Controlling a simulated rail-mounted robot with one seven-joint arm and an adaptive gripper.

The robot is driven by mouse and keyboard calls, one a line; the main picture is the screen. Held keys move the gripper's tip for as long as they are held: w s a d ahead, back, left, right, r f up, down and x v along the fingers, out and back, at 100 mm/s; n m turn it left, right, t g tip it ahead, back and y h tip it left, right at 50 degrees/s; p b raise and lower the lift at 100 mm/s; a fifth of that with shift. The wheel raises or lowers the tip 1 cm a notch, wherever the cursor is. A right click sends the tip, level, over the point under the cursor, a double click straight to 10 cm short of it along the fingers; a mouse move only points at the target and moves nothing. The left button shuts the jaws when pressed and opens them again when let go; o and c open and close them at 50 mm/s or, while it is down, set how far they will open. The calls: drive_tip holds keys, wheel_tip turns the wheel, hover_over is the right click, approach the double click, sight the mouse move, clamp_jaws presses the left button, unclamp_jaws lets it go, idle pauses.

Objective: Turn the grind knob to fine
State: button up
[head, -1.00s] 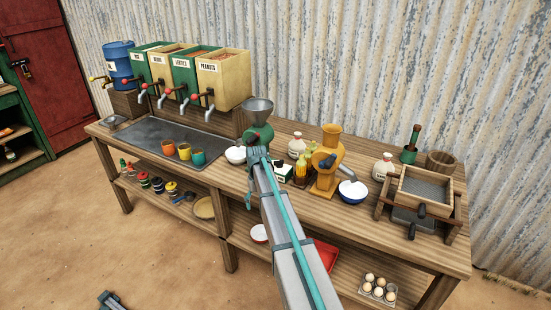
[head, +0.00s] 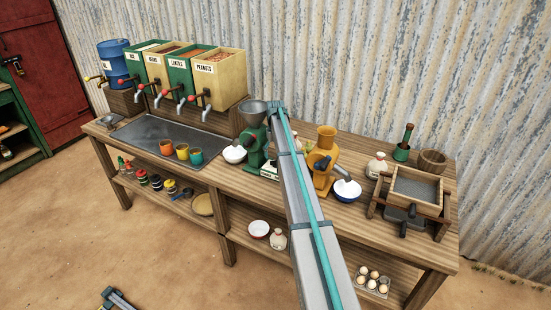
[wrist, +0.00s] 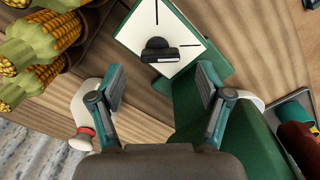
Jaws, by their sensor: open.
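The grind knob (wrist: 158,51) is black, with a bar lying roughly crosswise in the wrist view. It sits on a white plate (wrist: 183,62) with dark tick marks, one toward the top and one toward the right. The plate is on the foot of the green grinder (head: 253,148), which has a grey hopper. The white plate also shows beside my arm in the head view (head: 269,170). My gripper (wrist: 161,86) is open and empty. Its fingers appear just below the knob in the wrist view, apart from it. My arm hides the gripper in the head view. I cannot read any fine marking.
A white bowl (head: 234,154) stands left of the grinder.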

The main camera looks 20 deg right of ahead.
sight(275, 161)
drive_tip(key=shift+f+p, duration=0.6)
drive_tip(key=shift+f, duration=1.55)
drive_tip(key=c, duration=1.2)
drive_tip(key=shift+o, duration=0.2)
